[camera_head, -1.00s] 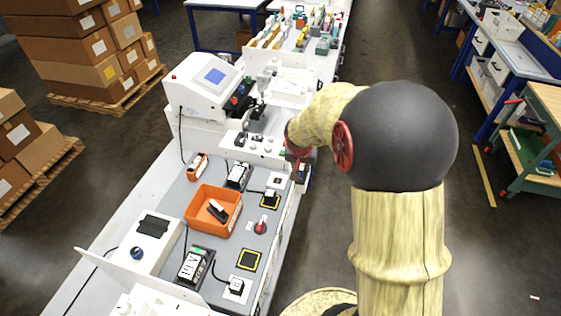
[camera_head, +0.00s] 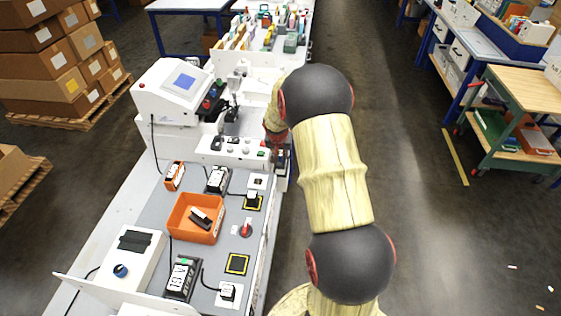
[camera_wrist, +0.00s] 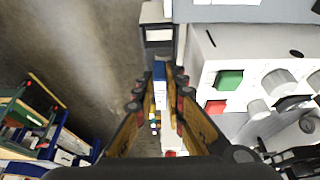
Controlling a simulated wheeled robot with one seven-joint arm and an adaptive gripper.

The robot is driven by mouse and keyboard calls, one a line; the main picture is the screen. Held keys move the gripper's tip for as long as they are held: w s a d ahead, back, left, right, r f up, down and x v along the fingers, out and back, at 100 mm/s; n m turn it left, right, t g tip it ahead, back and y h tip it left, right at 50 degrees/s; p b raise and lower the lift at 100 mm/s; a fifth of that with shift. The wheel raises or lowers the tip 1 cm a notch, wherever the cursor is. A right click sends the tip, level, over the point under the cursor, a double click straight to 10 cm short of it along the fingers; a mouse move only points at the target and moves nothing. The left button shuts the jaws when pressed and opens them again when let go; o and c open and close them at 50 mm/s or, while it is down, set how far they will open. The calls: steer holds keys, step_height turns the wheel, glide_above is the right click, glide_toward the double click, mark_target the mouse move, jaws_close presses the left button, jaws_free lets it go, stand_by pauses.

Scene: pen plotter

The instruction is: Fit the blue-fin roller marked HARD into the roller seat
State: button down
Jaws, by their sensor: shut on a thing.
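In the wrist view my gripper (camera_wrist: 165,84) is shut on a narrow blue piece (camera_wrist: 159,71), which has a pale face below the blue. I cannot read any mark on it, so I cannot tell whether it says HARD. The held piece is beside the white machine's front, over the aisle side. In the head view my wrist is by the right edge of the white machine (camera_head: 222,146), and the held piece cannot be made out there. I cannot make out the roller seat for certain in either view.
The machine's panel carries a green button (camera_wrist: 229,79), a red button (camera_wrist: 215,107) and grey knobs (camera_wrist: 280,82). A grey box-like part (camera_wrist: 156,14) is ahead of the fingers. An orange bin (camera_head: 180,222) stands on the bench.

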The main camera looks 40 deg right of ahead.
mark_target(281, 160)
steer(key=shift+w+d+f, duration=0.35)
steer(key=shift+w+f, duration=0.05)
steer(key=shift+f, duration=1.65)
steer(key=shift+b, duration=0.3)
steer(key=shift+f, duration=0.2)
steer(key=c, duration=1.9)
jaws_free()
steer(key=shift+o, duration=0.3)
steer(key=shift+r, duration=0.1)
